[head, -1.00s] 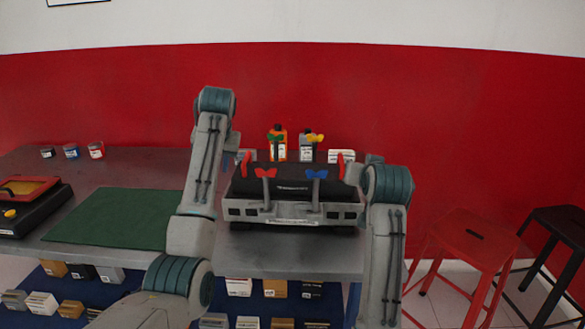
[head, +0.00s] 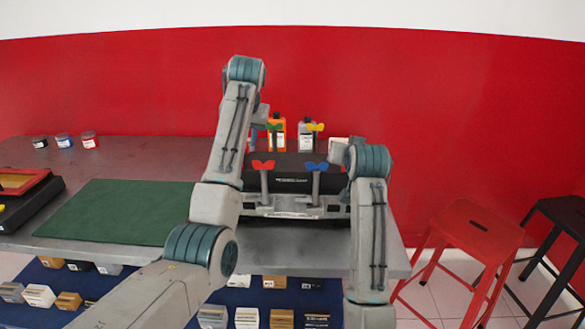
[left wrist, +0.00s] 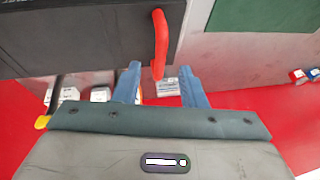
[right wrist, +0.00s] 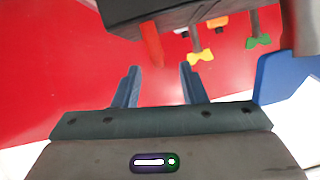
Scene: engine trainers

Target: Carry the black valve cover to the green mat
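The black valve cover (head: 290,183) sits on the grey engine block (head: 285,210), partly behind my arms. Wing nuts in red (head: 263,165), blue (head: 316,167), green (head: 274,128) and yellow (head: 315,127) stand around it. The green mat (head: 110,212) lies flat and bare to its left. In the left wrist view my left gripper (left wrist: 160,84) is open, with a red handle (left wrist: 159,40) on the cover's end reaching between the fingertips. In the right wrist view my right gripper (right wrist: 158,78) is open, just short of another red handle (right wrist: 152,45). Neither visibly grips.
An orange bottle (head: 277,136) and a grey bottle (head: 305,138) stand behind the engine. A black tray (head: 25,205) is at the table's left, with small jars (head: 64,141) behind. Red (head: 468,228) and black (head: 565,215) stools stand right.

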